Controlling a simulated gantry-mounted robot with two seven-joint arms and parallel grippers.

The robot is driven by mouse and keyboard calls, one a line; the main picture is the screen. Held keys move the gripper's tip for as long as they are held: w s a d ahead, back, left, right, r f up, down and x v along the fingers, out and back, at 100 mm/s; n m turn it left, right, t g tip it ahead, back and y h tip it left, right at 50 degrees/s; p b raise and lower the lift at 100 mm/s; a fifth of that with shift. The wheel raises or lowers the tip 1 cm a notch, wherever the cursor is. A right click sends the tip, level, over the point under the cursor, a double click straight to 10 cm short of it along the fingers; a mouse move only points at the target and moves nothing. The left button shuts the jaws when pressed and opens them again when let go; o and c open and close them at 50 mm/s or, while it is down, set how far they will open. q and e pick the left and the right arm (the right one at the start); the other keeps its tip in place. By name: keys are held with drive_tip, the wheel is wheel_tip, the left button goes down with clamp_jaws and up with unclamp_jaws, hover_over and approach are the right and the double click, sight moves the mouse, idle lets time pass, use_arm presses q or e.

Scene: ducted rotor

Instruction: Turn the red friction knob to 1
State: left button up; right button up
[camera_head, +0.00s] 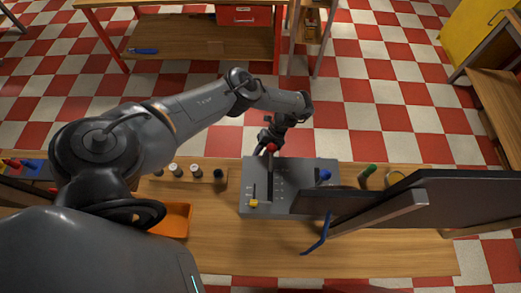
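A red knob (271,147) shows at the panel's far edge, at the top of a dark stem. My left gripper (268,142) is right at the red knob, reaching in from the far side. Its fingers are small and dark, so I cannot tell whether they touch or grip the knob. The knob's setting is too small to read. My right gripper is not in view.
The panel also has a yellow knob (253,204) and a blue knob (324,175).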

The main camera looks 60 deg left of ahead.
use_arm(q)
drive_tip(key=shift+g+b, duration=0.5)
drive_tip(key=shift+b, duration=0.15)
drive_tip(key=o, duration=1.1)
drive_tip(key=shift+d, duration=0.1)
drive_tip(key=shift+c, duration=0.2)
drive_tip(key=shift+w, duration=0.1)
drive_tip(key=b+v, duration=0.4)
drive_tip(key=v, duration=0.6)
drive_tip(key=shift+r+b, duration=0.3)
